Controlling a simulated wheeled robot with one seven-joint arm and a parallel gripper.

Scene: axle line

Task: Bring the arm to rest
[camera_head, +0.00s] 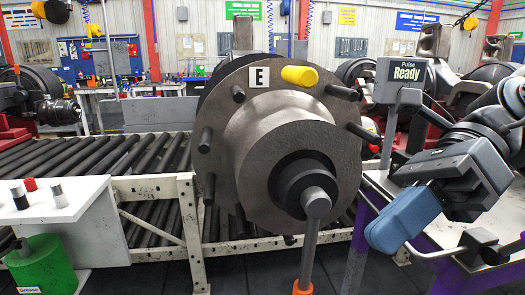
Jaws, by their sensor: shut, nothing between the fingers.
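A large hub (240,140) marked E, with black studs and one yellow cap (299,76), stands mid-view before a roller conveyor (80,155). A white stand (75,205) and green grease container (45,265) are left.

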